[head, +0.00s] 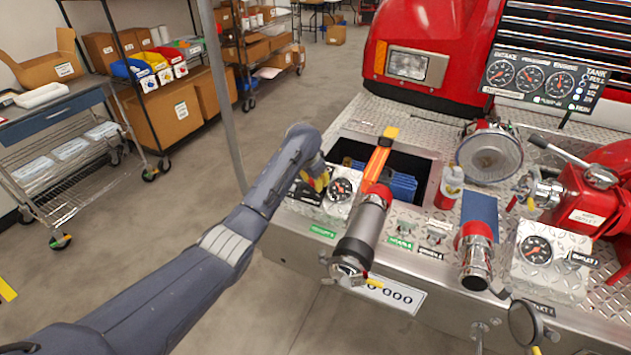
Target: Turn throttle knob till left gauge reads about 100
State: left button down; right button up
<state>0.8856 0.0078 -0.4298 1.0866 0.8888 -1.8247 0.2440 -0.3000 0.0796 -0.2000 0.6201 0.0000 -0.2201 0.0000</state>
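My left gripper (316,182), with yellow and dark parts, is at the left end of the bumper deck. It is just left of a small round gauge (341,189) with a black face on a diamond-plate panel. Any knob there is hidden by the gripper, and I cannot tell whether the fingers are open or shut or touch anything. A second gauge (537,249) sits on the right panel. A black panel (548,79) at the upper right carries three dials, the leftmost dial (501,73) among them. The needles are too small to read surely. My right gripper is out of view.
A silver and red outlet pipe (361,236) with an orange strap (377,160) stands right of the left gauge. A recessed bin holds a blue item (402,186). A red and white bottle (449,188) and large intake (489,155) are farther right.

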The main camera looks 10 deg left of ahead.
pick_arm(q)
jog(key=shift+d, duration=0.1)
jog(key=c, duration=0.9)
grip_release()
jog(key=shift+o, duration=0.2)
jog(key=shift+r, duration=0.15)
jog(key=v, duration=1.1)
jog(key=shift+r, duration=0.4)
jog(key=shift+s, duration=0.15)
